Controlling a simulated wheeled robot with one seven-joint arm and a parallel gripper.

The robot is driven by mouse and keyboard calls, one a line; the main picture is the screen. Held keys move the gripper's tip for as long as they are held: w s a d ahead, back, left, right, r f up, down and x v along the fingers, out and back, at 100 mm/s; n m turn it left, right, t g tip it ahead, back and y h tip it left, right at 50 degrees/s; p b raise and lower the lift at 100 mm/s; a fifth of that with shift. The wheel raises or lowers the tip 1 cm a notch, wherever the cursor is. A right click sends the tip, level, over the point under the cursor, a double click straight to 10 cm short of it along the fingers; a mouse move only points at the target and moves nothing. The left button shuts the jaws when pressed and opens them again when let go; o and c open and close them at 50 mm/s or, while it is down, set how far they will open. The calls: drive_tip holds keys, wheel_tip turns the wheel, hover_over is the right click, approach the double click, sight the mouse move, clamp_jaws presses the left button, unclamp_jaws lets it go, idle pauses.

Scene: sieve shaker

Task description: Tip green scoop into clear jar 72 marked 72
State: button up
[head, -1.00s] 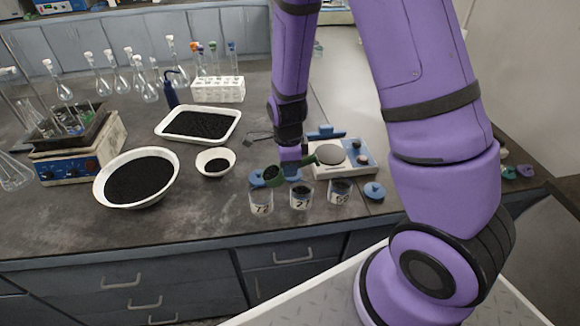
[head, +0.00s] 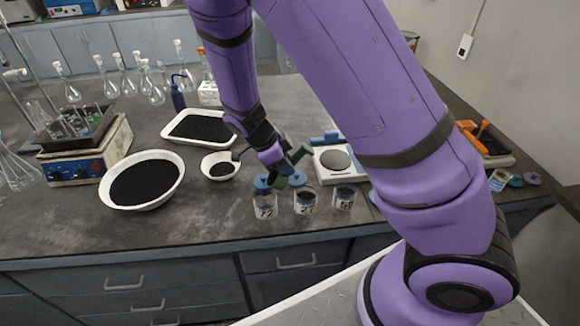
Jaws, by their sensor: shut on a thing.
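My gripper (head: 282,168) is shut on the green scoop (head: 297,179), just above and behind the row of clear jars. The scoop looks tilted, with part of its green showing above the gripper and its bowl low near the jar mouths. I cannot see into the bowl. The leftmost clear jar (head: 264,207) has a white label that seems to read 72. The scoop is close to this jar's rim and to the middle jar; I cannot tell which it is over. Whether grains are falling is too small to see.
The middle jar (head: 305,203) and right jar (head: 345,198) hold dark material. Blue lids lie by the jars. A balance (head: 338,163) stands behind. A small white bowl (head: 221,166), a large bowl (head: 142,180) and a tray (head: 200,127) of black grains are left.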

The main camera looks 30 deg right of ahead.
drive_tip(key=a+h, duration=0.1)
drive_tip(key=h, duration=0.1)
drive_tip(key=w+a+g+h, duration=0.1)
drive_tip(key=h, duration=0.1)
drive_tip(key=shift+a+r, duration=0.2)
drive_tip(key=shift+a, duration=0.05)
drive_tip(key=a+g+h, duration=0.1)
drive_tip(key=h, duration=0.1)
drive_tip(key=w+a+g+h, duration=0.1)
drive_tip(key=a+h, duration=0.2)
drive_tip(key=h, duration=0.1)
drive_tip(key=shift+w+a+f+g+h, duration=0.25)
drive_tip(key=shift+f+g+h, duration=0.05)
drive_tip(key=shift+g, duration=0.1)
idle(0.7)
drive_tip(key=shift+s+d+r+t+y, duration=0.2)
drive_tip(key=shift+d+y, duration=0.25)
drive_tip(key=shift+y, duration=0.2)
drive_tip(key=shift+s+d+r+t+y, duration=0.1)
drive_tip(key=shift+d+r+t+y, duration=0.1)
drive_tip(key=shift+d+y, duration=0.3)
drive_tip(key=shift+s+d+r+t+y, duration=0.2)
drive_tip(key=shift+d+y, duration=0.15)
drive_tip(key=shift+y, duration=0.4)
